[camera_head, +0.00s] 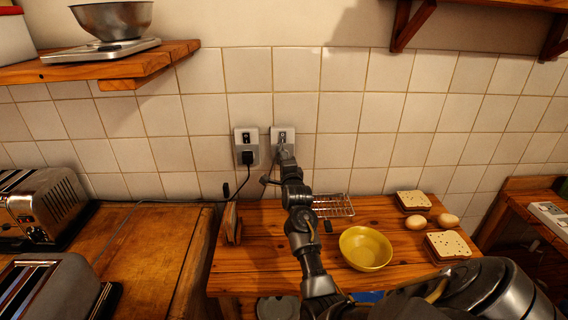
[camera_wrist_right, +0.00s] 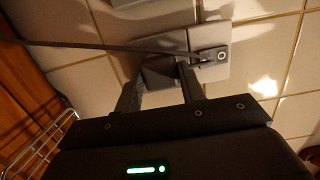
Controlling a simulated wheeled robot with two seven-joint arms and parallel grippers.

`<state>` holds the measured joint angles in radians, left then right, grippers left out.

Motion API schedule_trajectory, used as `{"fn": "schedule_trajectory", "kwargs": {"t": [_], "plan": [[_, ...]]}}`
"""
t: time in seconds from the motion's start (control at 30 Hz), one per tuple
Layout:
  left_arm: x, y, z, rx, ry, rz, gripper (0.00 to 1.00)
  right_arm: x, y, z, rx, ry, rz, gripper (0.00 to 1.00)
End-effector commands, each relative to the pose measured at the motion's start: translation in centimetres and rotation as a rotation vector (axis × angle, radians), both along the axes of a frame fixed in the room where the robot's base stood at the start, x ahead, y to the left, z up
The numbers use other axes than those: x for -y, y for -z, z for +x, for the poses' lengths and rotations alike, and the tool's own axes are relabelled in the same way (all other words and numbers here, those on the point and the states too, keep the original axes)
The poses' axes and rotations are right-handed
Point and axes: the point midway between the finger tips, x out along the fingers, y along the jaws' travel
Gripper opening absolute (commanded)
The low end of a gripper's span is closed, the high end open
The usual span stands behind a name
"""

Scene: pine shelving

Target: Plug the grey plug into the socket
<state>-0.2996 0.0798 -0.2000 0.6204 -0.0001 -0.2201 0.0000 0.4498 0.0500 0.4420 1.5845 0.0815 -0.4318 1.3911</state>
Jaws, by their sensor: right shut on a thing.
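Two socket plates are on the tiled wall: the left socket (camera_head: 246,137) holds a black plug (camera_head: 248,157), and the right socket (camera_head: 283,133) is where my right gripper (camera_head: 285,156) reaches. In the right wrist view my right gripper (camera_wrist_right: 160,88) is shut on the grey plug (camera_wrist_right: 160,72), which sits between its fingers against the lower part of the pale socket plate (camera_wrist_right: 222,40). Whether its pins are in the socket is hidden. My left gripper is not in view.
A thin cable (camera_wrist_right: 100,46) crosses in front of the wall near my fingers. Below are a wire rack (camera_head: 333,206), a yellow bowl (camera_head: 365,248), bread slices (camera_head: 413,200) and eggs. Toasters (camera_head: 42,208) stand at left. The wall right of the sockets is clear.

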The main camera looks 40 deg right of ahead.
Motion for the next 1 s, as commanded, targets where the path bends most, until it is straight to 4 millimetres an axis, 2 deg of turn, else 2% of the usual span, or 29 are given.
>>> {"fn": "schedule_trajectory", "kwargs": {"t": [0.6,0.63,0.8,1.0], "plan": [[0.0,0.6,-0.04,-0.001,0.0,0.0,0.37,0.65,-0.03,0.83,0.001,0.0,-0.002,0.16],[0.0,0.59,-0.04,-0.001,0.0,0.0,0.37,0.65,-0.03,0.85,0.0,0.0,-0.001,0.41],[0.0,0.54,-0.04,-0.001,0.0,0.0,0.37,0.63,-0.04,0.82,0.0,0.0,-0.001,0.63],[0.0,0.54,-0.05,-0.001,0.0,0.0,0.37,0.62,-0.02,0.81,0.0,0.0,-0.001,0.65]]}}
